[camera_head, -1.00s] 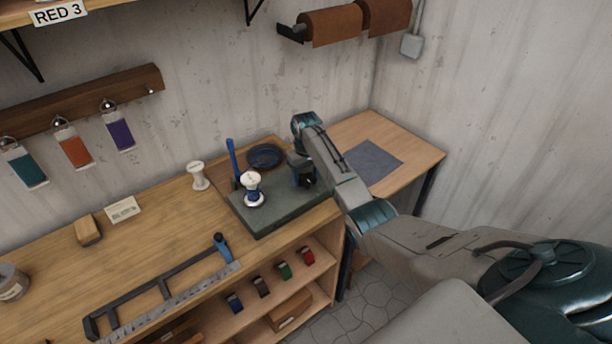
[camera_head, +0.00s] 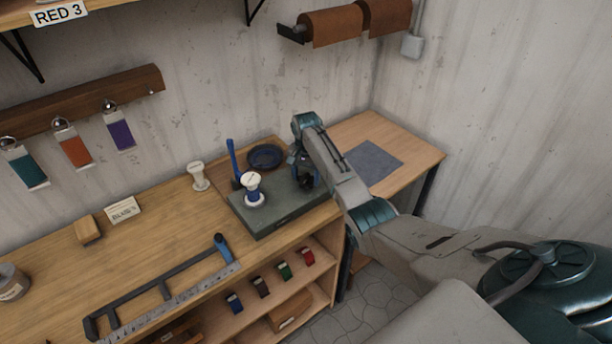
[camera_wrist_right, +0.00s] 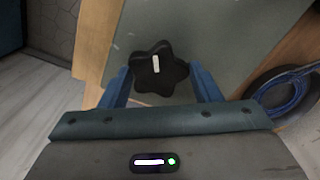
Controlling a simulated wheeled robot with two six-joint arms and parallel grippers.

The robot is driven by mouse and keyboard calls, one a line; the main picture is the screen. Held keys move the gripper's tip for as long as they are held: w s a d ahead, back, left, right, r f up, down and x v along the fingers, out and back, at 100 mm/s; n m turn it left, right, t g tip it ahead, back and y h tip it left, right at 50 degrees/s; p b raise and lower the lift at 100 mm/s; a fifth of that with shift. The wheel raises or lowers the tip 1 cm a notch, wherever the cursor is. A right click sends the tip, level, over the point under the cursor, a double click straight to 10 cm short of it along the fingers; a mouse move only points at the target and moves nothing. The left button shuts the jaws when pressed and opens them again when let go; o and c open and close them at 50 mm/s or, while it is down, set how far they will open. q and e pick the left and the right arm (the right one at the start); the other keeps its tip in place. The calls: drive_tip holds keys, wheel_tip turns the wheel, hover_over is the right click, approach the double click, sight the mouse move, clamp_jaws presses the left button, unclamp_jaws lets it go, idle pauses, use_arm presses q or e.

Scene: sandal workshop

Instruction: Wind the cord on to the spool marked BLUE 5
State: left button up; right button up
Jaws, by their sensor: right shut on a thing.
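A spool (camera_head: 252,187) with white ends stands upright on the grey-green winder (camera_head: 275,222), with blue cord around its middle; its marking is too small to read. A blue post (camera_head: 233,160) stands beside it. Blue cord (camera_wrist_right: 285,96) lies coiled in a dark round dish (camera_head: 266,156) behind the winder. My right gripper (camera_wrist_right: 161,72) is shut on the black star-shaped knob (camera_wrist_right: 160,74), which has a white mark, at the winder's right end. In the head view my right gripper (camera_head: 304,180) partly hides the knob. My left gripper is out of view.
A second white spool (camera_head: 198,176) stands left of the winder. A card (camera_head: 122,209), a wooden block (camera_head: 88,231) and a dark frame tool (camera_head: 165,285) lie on the bench. A grey mat (camera_head: 374,162) lies to the right. Coloured tags hang on the wall.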

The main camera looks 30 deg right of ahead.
sight(306, 178)
drive_tip(key=shift+m, duration=0.9)
drive_tip(key=shift+r, duration=0.1)
drive_tip(key=o, duration=1)
wheel_tip(306, 178, up, 11)
drive_tip(key=b, duration=0.4)
